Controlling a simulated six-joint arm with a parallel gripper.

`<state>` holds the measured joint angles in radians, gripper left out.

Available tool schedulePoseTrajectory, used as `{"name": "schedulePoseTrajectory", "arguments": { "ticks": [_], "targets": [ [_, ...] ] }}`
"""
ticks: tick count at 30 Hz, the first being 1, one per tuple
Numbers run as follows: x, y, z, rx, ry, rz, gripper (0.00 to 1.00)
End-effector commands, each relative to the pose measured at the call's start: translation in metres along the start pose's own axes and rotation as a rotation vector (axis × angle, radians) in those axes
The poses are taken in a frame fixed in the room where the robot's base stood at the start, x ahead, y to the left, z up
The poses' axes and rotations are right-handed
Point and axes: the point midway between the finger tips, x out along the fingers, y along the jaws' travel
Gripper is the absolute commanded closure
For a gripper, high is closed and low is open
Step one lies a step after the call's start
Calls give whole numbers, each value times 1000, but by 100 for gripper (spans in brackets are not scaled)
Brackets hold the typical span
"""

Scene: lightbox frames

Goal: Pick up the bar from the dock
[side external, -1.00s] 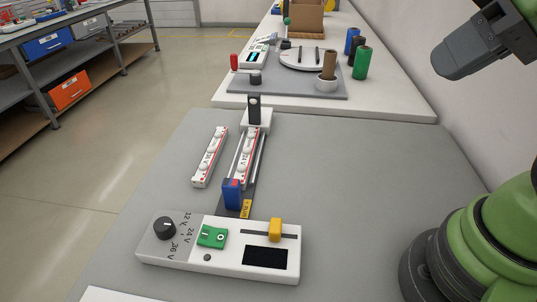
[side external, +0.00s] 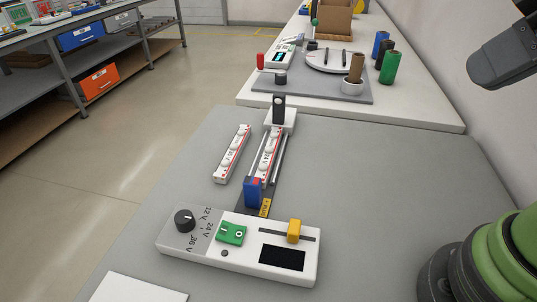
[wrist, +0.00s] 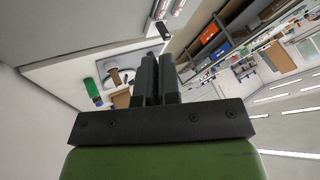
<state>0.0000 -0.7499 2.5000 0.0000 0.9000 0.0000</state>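A white bar (side external: 269,155) with a red edge and round white knobs lies in the dock (side external: 281,160), between two metal rails. A dark upright piece with a hole (side external: 278,107) stands at the dock's far end. A blue block with red on it (side external: 252,193) sits at the near end, beside a yellow label (side external: 265,207). A similar second bar (side external: 232,153) lies left of the dock. My gripper (side external: 484,73) is high at the right, well away from both bars. In the wrist view my gripper (wrist: 158,57) has its fingers together with nothing visible between them.
A white control box (side external: 212,262) with a black knob (side external: 184,220), green switch (side external: 231,233), yellow slider (side external: 294,231) and dark screen (side external: 282,257) stands in front of the dock. The grey table right of the dock is clear. Several cylinders stand on the far bench.

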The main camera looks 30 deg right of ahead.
Motion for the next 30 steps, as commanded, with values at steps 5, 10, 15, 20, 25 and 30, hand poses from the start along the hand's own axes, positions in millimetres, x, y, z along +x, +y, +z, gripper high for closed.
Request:
{"name": "schedulePoseTrajectory", "arguments": {
  "ticks": [5,10,15,20,25,30],
  "targets": [
    [0,0,0,0,0,0,54],
    [0,0,0,0,0,0,38],
    [0,0,-1,1,-1,1,38],
    [5,-6,-18,21,-30,27,38],
    [29,-22,-63,80,-90,106,38],
    [75,-40,-104,142,-131,204,38]
  ]
}}
